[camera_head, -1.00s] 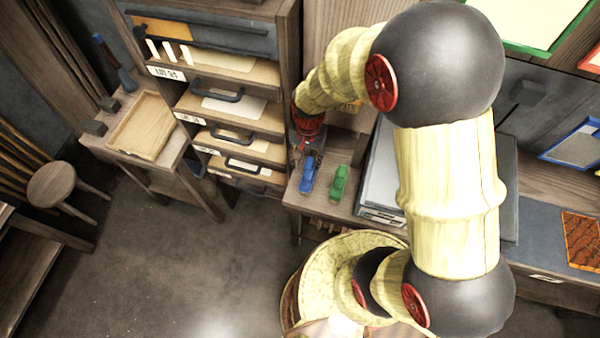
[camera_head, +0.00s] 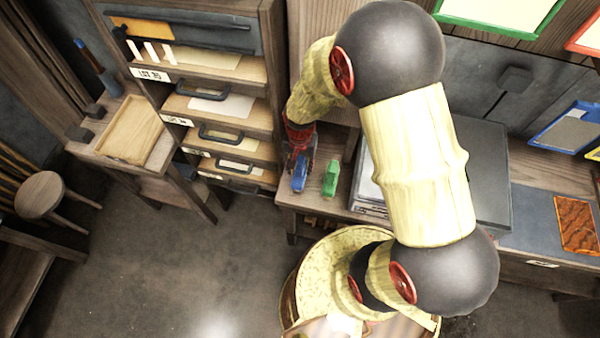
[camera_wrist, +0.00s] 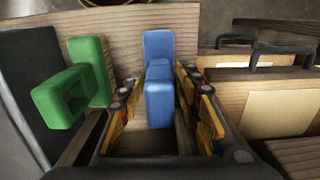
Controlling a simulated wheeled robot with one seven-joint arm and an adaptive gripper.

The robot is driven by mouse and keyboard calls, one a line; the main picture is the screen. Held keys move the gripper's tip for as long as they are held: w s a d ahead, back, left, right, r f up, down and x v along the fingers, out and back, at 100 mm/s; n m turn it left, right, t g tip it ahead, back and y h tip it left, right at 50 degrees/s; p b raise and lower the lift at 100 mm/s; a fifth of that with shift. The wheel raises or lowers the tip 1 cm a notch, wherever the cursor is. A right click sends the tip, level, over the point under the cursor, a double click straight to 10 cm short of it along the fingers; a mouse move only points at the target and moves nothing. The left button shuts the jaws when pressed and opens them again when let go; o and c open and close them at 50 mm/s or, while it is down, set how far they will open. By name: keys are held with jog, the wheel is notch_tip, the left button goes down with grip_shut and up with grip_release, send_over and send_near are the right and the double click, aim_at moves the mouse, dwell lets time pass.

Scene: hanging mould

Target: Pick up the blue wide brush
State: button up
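The blue wide brush (camera_head: 299,181) stands on the wooden bench, left of a similar green one (camera_head: 331,180). In the wrist view the blue brush (camera_wrist: 159,85) lies between the two fingers of my gripper (camera_wrist: 160,78), with a narrow gap visible on each side. My gripper is open around it. In the head view my gripper (camera_head: 301,156) is right at the far end of the blue brush and hides part of it. The green brush (camera_wrist: 85,80) is left of the fingers in the wrist view. The lower part of the blue brush is hidden.
A drawer cabinet (camera_head: 225,120) with dark handles stands close to the left of my gripper. A grey flat-topped box (camera_head: 490,165) is to the right. A wooden tray (camera_head: 135,130) lies on a side table, and a stool (camera_head: 40,196) is farther left.

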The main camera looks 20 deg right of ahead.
grip_shut()
dwell(0.7)
